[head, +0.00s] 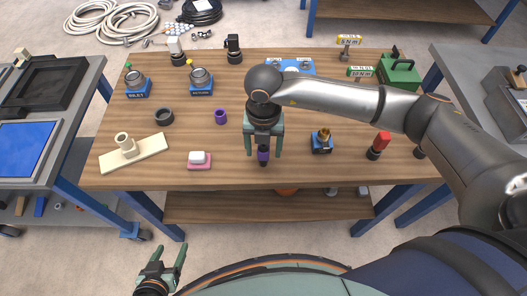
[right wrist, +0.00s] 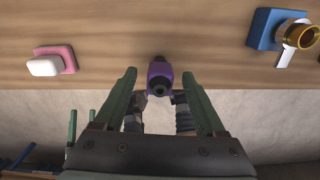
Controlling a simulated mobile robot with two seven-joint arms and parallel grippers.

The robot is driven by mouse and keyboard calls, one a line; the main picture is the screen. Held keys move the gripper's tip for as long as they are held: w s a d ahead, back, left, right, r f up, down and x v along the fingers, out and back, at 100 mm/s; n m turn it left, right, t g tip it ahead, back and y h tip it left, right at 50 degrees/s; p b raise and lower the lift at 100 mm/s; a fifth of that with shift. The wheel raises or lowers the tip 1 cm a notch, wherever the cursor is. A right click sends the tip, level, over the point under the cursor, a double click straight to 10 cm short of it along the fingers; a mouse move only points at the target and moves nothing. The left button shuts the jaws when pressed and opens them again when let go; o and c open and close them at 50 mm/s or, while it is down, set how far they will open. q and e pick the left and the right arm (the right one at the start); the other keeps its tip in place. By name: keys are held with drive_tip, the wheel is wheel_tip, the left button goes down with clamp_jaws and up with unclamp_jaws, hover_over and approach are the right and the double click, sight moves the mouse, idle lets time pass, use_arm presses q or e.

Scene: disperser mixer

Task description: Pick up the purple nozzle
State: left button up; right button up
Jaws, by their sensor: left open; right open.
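The purple nozzle (head: 263,155), purple with a dark tip, stands near the front edge of the wooden table (head: 230,165). My right gripper (head: 264,150) is open and points down over it, with the nozzle between or just beyond its fingers. In the right wrist view the nozzle (right wrist: 159,76) shows ahead between the two green fingertips (right wrist: 160,78), with space on both sides. I cannot tell whether a finger touches it. My left gripper (head: 169,262) is open and empty, low in front of the table. A purple ring-like piece (head: 220,116) stands farther back.
A pink block with a white top (head: 198,160) lies left of the nozzle. A blue block with a brass fitting (head: 322,141) and a red-capped part (head: 379,145) stand to the right. A cream plate with a pipe stub (head: 133,151) lies at left. The table edge is close.

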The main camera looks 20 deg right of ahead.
drive_tip(key=shift+c, duration=0.2)
clamp_jaws()
idle(0.3)
drive_tip(key=shift+r, duration=0.1)
